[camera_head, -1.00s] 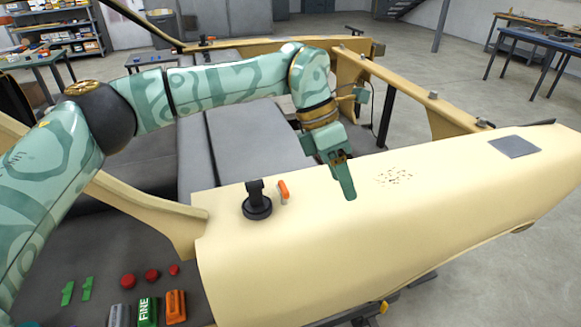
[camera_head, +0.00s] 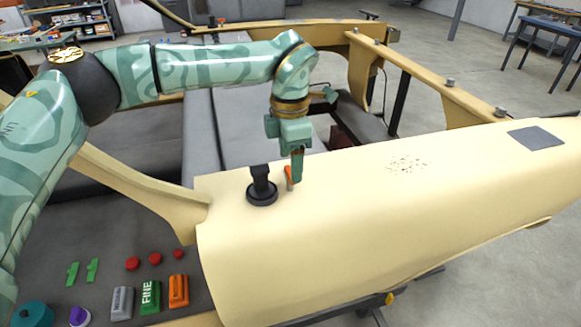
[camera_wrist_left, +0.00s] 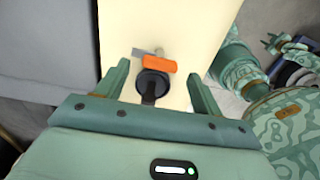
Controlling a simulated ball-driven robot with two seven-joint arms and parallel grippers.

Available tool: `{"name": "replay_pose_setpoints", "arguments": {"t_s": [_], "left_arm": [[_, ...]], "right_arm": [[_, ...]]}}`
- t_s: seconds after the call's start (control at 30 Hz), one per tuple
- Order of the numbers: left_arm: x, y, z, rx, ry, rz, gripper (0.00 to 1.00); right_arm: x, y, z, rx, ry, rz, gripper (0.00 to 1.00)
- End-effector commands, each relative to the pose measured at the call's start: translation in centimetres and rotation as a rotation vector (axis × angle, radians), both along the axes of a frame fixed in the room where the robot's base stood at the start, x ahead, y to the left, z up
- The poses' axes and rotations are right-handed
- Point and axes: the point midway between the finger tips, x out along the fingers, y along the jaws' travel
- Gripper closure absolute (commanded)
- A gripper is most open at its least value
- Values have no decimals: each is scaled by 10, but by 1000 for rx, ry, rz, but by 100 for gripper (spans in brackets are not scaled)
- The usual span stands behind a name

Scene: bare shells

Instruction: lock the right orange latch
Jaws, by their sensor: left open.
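A small orange latch (camera_head: 289,175) sits on top of the cream shell (camera_head: 330,205), just right of a black knob on a round base (camera_head: 261,188). My left gripper (camera_head: 296,179) points down at the latch and partly covers it in the head view. In the left wrist view the fingers (camera_wrist_left: 160,87) are open and apart. The orange latch (camera_wrist_left: 159,64) lies crosswise beyond the black knob (camera_wrist_left: 152,85), which shows between the fingers. Whether a finger touches the latch I cannot tell.
A dark panel at lower left carries red buttons (camera_head: 154,258), green switches and labelled blocks (camera_head: 149,296). A grey square pad (camera_head: 536,138) lies on the shell's far right. Cream frame rails (camera_head: 430,75) run behind the shell. The shell's top right of my gripper is mostly clear.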

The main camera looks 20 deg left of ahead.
Motion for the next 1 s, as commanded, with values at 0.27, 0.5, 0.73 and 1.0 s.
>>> {"name": "replay_pose_setpoints", "arguments": {"t_s": [0.27, 0.5, 0.73, 1.0], "left_arm": [[0, 0, -23, 0, -1, 0, 33], [0, 0, -24, 0, -1, 0, 33], [0, 0, -23, -1, -1, 0, 78], [0, 0, -22, -1, -1, 28, 77]], "right_arm": [[1, 0, -3, 0, -1, 0, 64], [2, 1, -2, 2, -3, -1, 64], [2, 2, -2, 3, -3, -1, 64], [3, 2, 1, 3, -5, -1, 64]]}}
